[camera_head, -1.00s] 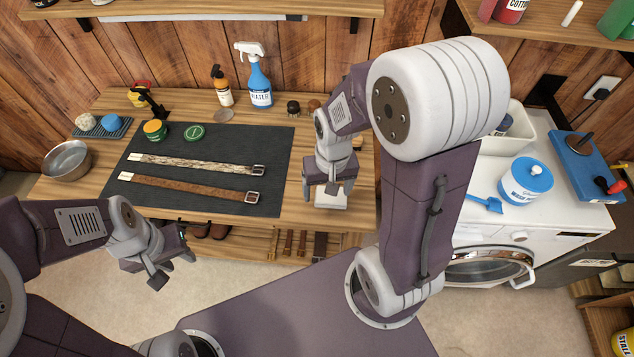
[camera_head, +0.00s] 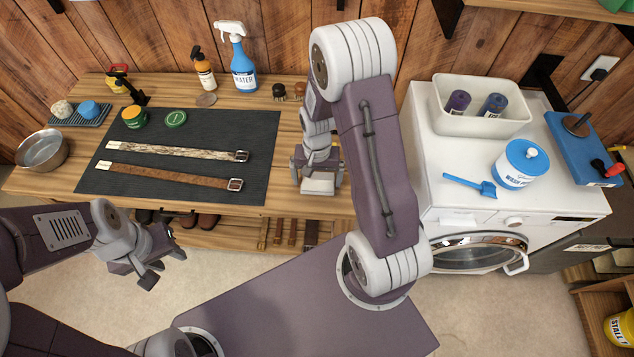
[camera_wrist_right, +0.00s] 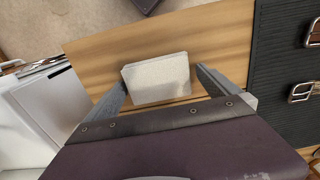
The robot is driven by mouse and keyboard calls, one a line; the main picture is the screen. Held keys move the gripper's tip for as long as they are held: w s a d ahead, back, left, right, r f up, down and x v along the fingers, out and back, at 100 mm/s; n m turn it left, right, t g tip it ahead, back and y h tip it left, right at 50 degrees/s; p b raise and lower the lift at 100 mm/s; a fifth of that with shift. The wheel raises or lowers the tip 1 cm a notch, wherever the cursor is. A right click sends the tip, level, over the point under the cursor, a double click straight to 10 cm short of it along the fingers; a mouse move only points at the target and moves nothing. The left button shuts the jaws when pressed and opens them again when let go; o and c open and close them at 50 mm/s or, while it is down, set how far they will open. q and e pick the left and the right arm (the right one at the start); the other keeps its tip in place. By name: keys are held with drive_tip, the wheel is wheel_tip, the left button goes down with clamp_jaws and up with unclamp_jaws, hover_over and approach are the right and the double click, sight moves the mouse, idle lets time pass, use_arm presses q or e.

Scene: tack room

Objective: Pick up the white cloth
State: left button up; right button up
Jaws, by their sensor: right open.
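The white cloth (camera_wrist_right: 157,79) is a small, pale, folded rectangular pad lying flat on the wooden bench near its front edge. In the head view only a little of the cloth (camera_head: 318,187) shows beneath my right gripper (camera_head: 319,177). In the right wrist view the open fingers of my right gripper (camera_wrist_right: 163,88) are on either side of the cloth, with gaps between; it is not gripped. My left gripper (camera_head: 163,265) hangs in front of the bench at the left, empty, with its fingers apart.
A dark mat (camera_head: 200,127) with two leather straps lies left of the cloth. A spray bottle (camera_head: 240,62) and amber bottle (camera_head: 204,72) stand behind. The washing machine (camera_head: 450,200) is at the right, holding a white bin (camera_head: 482,120) and tub (camera_head: 514,165).

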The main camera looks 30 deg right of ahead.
sight(317, 180)
drive_tip(key=shift+d+f, duration=0.2)
drive_tip(key=shift+c, duration=0.7)
drive_tip(key=c, duration=0.9)
drive_tip(key=shift+a, duration=0.1)
drive_tip(key=shift+c, duration=0.2)
wheel_tip(317, 180, up, 4)
drive_tip(key=shift+a+r, duration=0.1)
drive_tip(key=shift+r, duration=0.15)
drive_tip(key=s+a+r, duration=0.6)
drive_tip(key=a, duration=0.3)
drive_tip(key=shift+a+r, duration=0.3)
drive_tip(key=shift+a, duration=0.1)
